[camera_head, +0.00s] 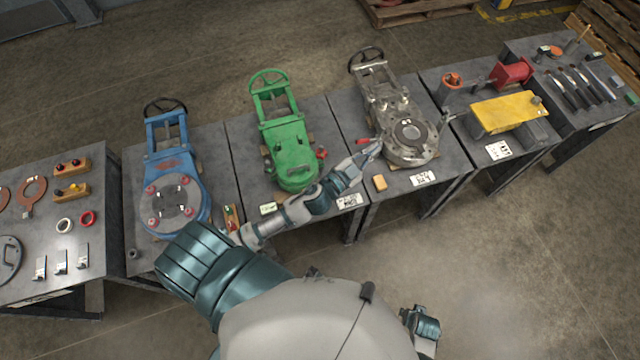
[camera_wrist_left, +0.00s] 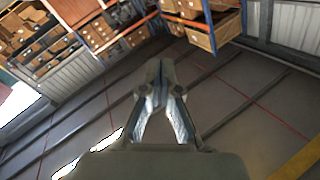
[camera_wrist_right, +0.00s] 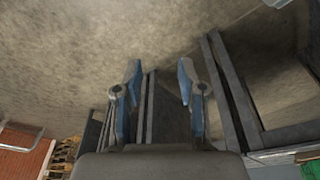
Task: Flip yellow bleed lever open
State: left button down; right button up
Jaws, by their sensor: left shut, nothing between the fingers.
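My left gripper (camera_head: 372,147) is shut and empty, at the left side of the grey gate valve (camera_head: 410,150) on the middle table. In the left wrist view its fingertips (camera_wrist_left: 160,70) are together with nothing between them. A small red-ended part (camera_head: 364,140) shows right beside the fingertips; I cannot tell whether they touch. I cannot make out a yellow lever on the grey valve; it may be hidden by the gripper or too small. My right gripper (camera_wrist_right: 158,80) is open and empty in the right wrist view, with its fingers apart.
A green valve (camera_head: 290,155) and a blue valve (camera_head: 170,185) stand on tables to the left. A tan block (camera_head: 380,183) and a white label (camera_head: 423,178) lie at the grey valve's front. A yellow box (camera_head: 505,112) and red part (camera_head: 512,72) are to the right.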

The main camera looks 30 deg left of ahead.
pick_arm(q)
jog(key=d+r+m+g+h, duration=0.2)
jog(key=d+m+g+h, duration=0.3)
jog(key=d+m+h, duration=0.45)
jog(key=s+a+f+m+g, duration=0.3)
jog(key=f+m+g, duration=0.5)
jog(key=m+g, duration=0.15)
jog(key=a+f+g+y, duration=0.2)
jog(key=a+y, duration=0.1)
jog(key=a, duration=0.4)
jog(key=s+a+f+n+g+y, duration=0.1)
jog(key=a+f+g+y, duration=0.1)
jog(key=a+y, duration=0.2)
jog(key=s+a+f+g+y, duration=0.1)
jog(key=a+f+g+y, duration=0.1)
jog(key=a, duration=0.9)
jog(key=shift+f+n+y, duration=0.3)
jog(key=shift+f+y, duration=0.15)
jog(key=shift+y, duration=0.7)
pick_arm(e)
jog(key=s+f, duration=0.6)
jog(key=f, duration=0.3)
jog(key=s+d+f+g, duration=0.1)
jog(key=s+f, duration=0.5)
jog(key=f, duration=0.4)
jog(key=shift+s+d+f, duration=0.2)
jog(key=shift+s+d, duration=0.1)
jog(key=shift+s, duration=0.05)
